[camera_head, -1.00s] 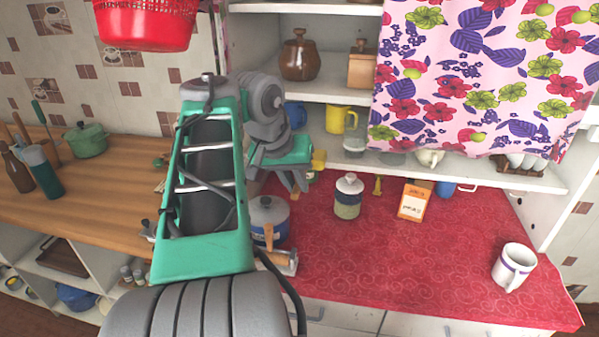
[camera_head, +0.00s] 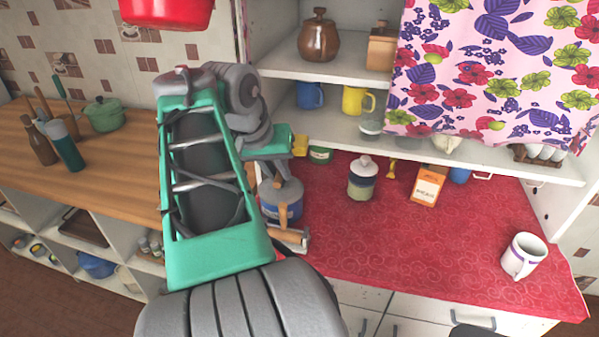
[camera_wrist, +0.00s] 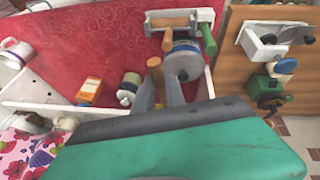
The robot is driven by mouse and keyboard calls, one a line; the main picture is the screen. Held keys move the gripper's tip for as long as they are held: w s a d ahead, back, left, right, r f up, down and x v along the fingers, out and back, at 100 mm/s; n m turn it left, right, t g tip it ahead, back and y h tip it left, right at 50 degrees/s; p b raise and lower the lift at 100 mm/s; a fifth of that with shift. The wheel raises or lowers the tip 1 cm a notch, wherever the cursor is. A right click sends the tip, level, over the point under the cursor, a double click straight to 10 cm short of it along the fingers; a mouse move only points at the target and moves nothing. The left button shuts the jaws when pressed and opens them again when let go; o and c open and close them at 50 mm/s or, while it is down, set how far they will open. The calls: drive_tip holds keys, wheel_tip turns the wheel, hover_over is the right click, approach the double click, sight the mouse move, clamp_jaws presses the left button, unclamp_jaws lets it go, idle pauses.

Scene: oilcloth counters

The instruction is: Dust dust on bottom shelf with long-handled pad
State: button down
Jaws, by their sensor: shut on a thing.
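My gripper (camera_wrist: 158,92) is shut on a tan-orange handle (camera_wrist: 155,70), whose end shows between the grey fingers in the wrist view. I take it for the long-handled pad; its pad end is not clearly seen. In the head view my gripper (camera_head: 285,185) is above the counter's left end, in front of the blue pot (camera_head: 283,206). The lowest shelf (camera_head: 540,168) of the white hutch is behind and to the right of my gripper. I cannot make out any dust on it.
On the red counter (camera_head: 430,235) stand a lidded jar (camera_head: 362,180), an orange box (camera_head: 427,186) and a white mug (camera_head: 523,256). A flowered curtain (camera_head: 480,80) hangs over the shelves' right side. Blue (camera_head: 311,95) and yellow (camera_head: 357,101) mugs stand on the shelf.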

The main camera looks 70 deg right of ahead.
sight(297, 138)
drive_tip(key=shift+w+d+r+m, duration=0.2)
drive_tip(key=shift+d+r+m, duration=0.2)
drive_tip(key=shift+r, duration=0.3)
drive_tip(key=shift+s+r+m+g, duration=0.1)
drive_tip(key=shift+s+m+g, duration=0.15)
drive_tip(key=shift+m+g, duration=0.05)
drive_tip(key=d, duration=0.4)
drive_tip(key=w+d+f, duration=0.1)
drive_tip(key=d, duration=0.4)
drive_tip(key=w+d+f, duration=0.1)
drive_tip(key=d, duration=0.3)
drive_tip(key=shift+d+b, duration=0.15)
drive_tip(key=shift+b, duration=0.15)
drive_tip(key=shift+d, duration=0.2)
drive_tip(key=shift+f+b, duration=0.35)
drive_tip(key=shift+f, duration=0.15)
